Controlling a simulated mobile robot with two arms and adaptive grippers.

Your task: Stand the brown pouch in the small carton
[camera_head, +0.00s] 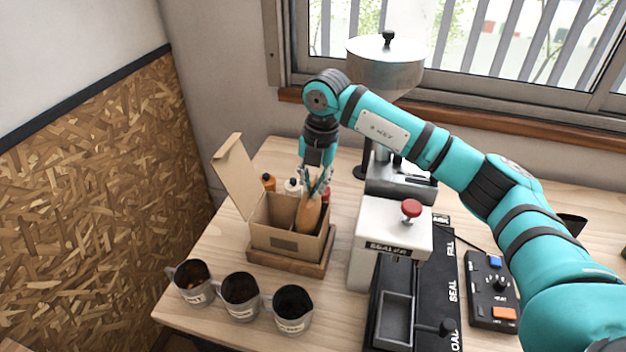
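The small carton (272,242) is an open cardboard box with its lid flap raised at the left and a divider inside. It stands on a wooden board on the table. The brown pouch (308,216) is in the carton's right part, its lower end hidden behind the front wall. It looks roughly upright with a slight tilt, and I cannot see whether it touches the floor. My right gripper (317,184) is directly above the carton, pointing down, its fingers shut on the pouch's upper end. My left gripper is out of view.
Three labelled mugs (240,292) stand in front of the carton. Bottles (292,186) show behind it. A white sealer (388,237) with a red knob is close at its right, with a black control box (492,290) farther right. Free table lies left of the carton.

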